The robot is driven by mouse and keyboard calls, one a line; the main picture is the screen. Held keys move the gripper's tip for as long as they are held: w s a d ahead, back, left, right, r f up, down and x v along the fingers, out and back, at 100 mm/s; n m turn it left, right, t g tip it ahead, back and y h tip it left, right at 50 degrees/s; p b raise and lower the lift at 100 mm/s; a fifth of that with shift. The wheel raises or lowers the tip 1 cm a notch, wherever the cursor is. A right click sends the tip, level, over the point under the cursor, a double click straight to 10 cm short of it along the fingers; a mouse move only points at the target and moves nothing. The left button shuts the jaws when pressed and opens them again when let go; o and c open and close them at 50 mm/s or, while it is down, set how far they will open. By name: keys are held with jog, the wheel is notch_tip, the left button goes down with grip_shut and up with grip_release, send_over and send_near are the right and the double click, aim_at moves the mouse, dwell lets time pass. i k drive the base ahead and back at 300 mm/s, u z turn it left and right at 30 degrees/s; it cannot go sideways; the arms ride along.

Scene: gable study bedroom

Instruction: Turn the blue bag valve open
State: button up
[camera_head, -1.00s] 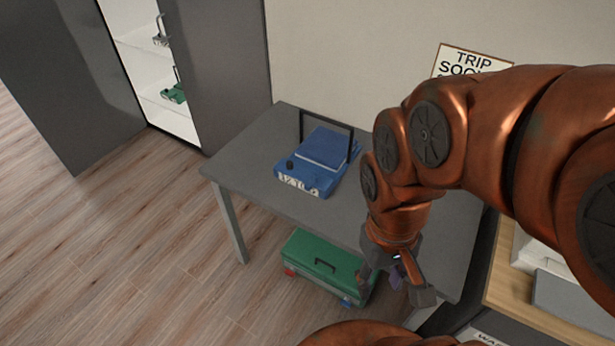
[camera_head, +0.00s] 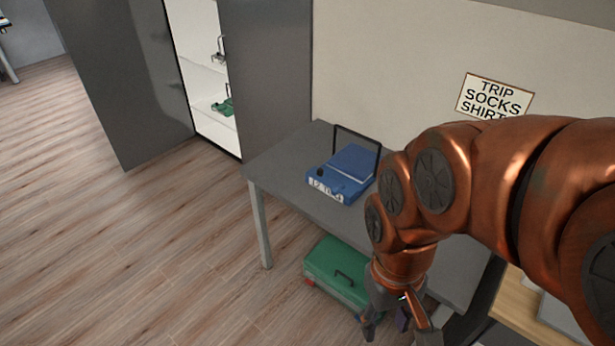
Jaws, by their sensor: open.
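The blue bag (camera_head: 349,162) lies flat on the grey table (camera_head: 292,149), with a dark upright frame at its back and a white lettered label on its front edge. Small dark knobs show on and near its front; the picture is too small to tell which is the valve or how it is turned. My gripper (camera_head: 396,322) is open and empty. It points down, lower in the picture and to the right of the bag, apart from it. My arm covers the right part of the table.
A green case (camera_head: 335,268) sits on the floor under the table. A grey cabinet (camera_head: 268,75) stands open at the back left, with a green item (camera_head: 222,107) on a shelf. A sign (camera_head: 495,96) hangs on the wall. The wooden floor at left is clear.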

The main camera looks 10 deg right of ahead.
aim_at(334, 191)
jog(key=u, duration=0.3)
jog(key=i, duration=0.95)
jog(key=z, duration=0.1)
